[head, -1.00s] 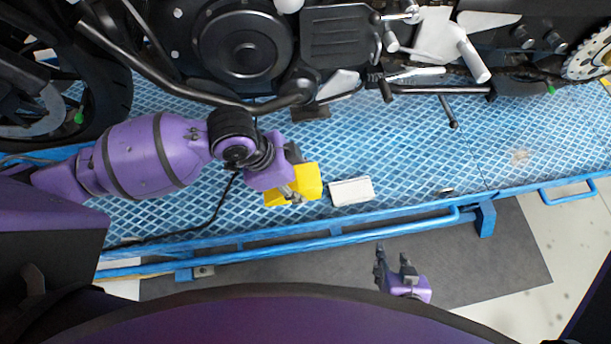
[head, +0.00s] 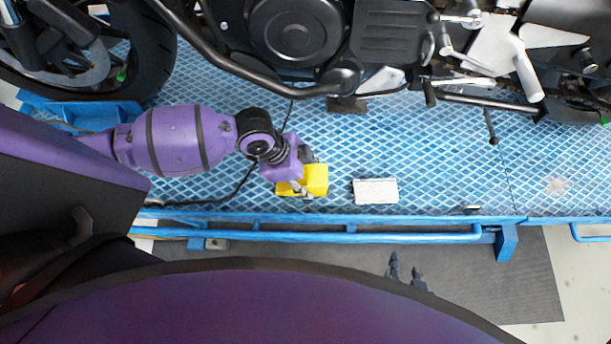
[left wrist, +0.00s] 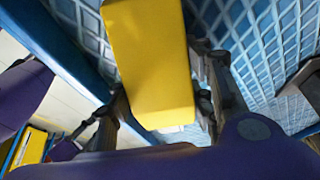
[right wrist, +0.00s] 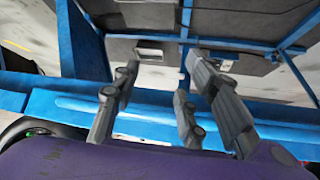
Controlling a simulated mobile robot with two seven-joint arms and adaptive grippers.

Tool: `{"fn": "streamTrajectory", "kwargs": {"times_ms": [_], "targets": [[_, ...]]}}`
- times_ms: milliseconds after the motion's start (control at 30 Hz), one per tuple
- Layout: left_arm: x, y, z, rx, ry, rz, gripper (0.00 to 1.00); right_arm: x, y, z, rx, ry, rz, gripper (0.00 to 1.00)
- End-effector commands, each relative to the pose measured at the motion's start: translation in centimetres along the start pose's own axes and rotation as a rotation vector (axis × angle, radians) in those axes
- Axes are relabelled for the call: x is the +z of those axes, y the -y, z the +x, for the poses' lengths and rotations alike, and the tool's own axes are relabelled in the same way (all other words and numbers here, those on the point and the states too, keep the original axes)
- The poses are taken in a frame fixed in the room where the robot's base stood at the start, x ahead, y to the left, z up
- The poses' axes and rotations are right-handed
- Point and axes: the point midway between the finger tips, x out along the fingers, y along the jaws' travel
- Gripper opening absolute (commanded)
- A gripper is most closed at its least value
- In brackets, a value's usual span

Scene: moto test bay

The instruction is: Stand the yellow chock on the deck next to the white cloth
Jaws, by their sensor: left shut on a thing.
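The yellow chock (head: 315,178) is in my left gripper (head: 304,186), just left of the white cloth (head: 375,191) on the blue deck. In the left wrist view the chock (left wrist: 150,60) fills the space between the fingers, which are shut on it. I cannot tell whether the chock touches the deck. The white cloth lies flat as a small rectangle, with a short gap between it and the chock. My right gripper (head: 407,272) hangs over the dark floor mat in front of the deck. In the right wrist view its fingers (right wrist: 155,110) are apart and empty.
A motorcycle (head: 300,30) stands along the back of the blue diamond-patterned deck (head: 440,165). A blue rail (head: 400,237) runs along the deck's front edge. A thin black cable (head: 240,185) lies left of my left gripper. The deck right of the cloth is mostly clear.

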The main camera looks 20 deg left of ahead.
Motion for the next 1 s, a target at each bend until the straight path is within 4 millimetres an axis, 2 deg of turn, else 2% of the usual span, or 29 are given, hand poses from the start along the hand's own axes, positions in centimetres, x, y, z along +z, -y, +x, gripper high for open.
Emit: {"fn": "streamTrajectory", "kwargs": {"times_ms": [67, 100, 233, 533, 667, 767, 1000], "targets": [[0.1, 0.0, 0.2, 0.000, -0.001, 0.000, 0.08, 0.1, 0.0, 0.0, 0.000, 0.001, -0.001, 0.40], [0.2, 0.0, 0.3, 0.001, 0.001, 0.000, 0.49, 0.0, 0.0, 0.1, 0.000, 0.000, -0.001, 0.40], [0.1, 0.0, 0.3, 0.000, 0.001, 0.000, 0.66, -0.3, 0.0, 0.2, -0.001, -0.006, -0.002, 0.40], [0.1, 0.0, 0.2, 0.000, 0.001, 0.000, 0.67, -1.2, 0.3, 0.6, -0.003, -0.022, 0.003, 0.40], [0.0, 0.1, -0.6, -0.002, 0.000, 0.001, 0.67, -1.5, 0.4, 0.5, -0.003, -0.025, 0.007, 0.40], [0.0, 0.2, -2.1, -0.004, 0.000, 0.002, 0.67, -1.5, 0.4, 0.4, -0.003, -0.025, 0.010, 0.40], [0.1, 0.1, -7.4, -0.003, 0.002, 0.002, 0.67, -1.0, 0.4, 0.1, -0.002, -0.016, 0.012, 0.40]]}}
